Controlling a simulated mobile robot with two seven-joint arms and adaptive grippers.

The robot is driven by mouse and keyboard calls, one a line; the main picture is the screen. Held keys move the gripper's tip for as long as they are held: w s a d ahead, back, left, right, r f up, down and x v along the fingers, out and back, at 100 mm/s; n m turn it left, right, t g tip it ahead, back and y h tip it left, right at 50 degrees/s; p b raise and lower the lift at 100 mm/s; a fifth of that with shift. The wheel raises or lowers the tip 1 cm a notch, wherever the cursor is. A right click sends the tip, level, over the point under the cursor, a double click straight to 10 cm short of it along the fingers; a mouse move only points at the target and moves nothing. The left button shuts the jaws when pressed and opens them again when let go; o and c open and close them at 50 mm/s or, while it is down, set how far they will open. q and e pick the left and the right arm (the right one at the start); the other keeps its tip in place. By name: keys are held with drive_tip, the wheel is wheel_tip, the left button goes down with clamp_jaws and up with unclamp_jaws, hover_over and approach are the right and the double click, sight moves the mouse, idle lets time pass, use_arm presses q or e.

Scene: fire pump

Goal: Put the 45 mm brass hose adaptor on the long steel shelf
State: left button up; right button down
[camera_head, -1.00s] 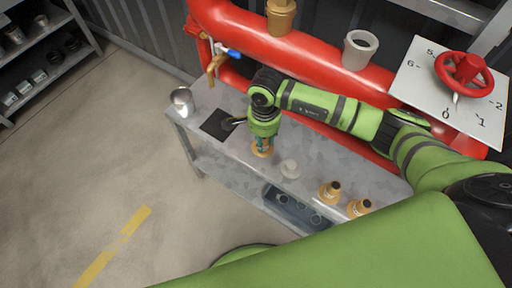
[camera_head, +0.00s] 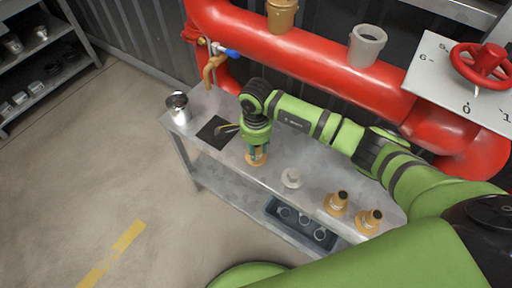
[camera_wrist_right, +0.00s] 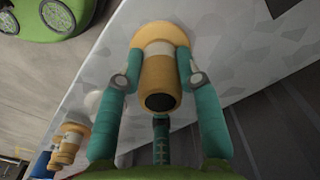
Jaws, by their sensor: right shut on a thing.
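My right gripper (camera_head: 256,150) is shut on a brass hose adaptor (camera_head: 257,159). In the right wrist view, its teal fingers (camera_wrist_right: 160,85) press both sides of the adaptor (camera_wrist_right: 157,72), with the dark bore of its narrow end facing the camera and its wide flange away. The adaptor is over the grey steel bench (camera_head: 228,163); I cannot tell whether it touches it. Two similar brass adaptors (camera_head: 336,204) (camera_head: 369,221) stand at the bench's right end. The sizes cannot be read. A steel shelf rack (camera_head: 50,85) stands at the upper left. My left gripper is not in view.
On the bench are a metal cup (camera_head: 179,108), a black mat (camera_head: 215,130) and a pale fitting (camera_head: 291,178). A dark tray (camera_head: 299,222) lies on the lower level. A red pipe (camera_head: 320,55) with a brass tap (camera_head: 213,69) runs behind. The floor left of the bench is clear.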

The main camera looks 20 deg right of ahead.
drive_tip(key=c, duration=0.8)
unclamp_jaws()
drive_tip(key=shift+f, duration=0.1)
drive_tip(key=shift+c, duration=0.2)
wheel_tip(320, 180, up, 12)
drive_tip(key=shift+r, duration=0.15)
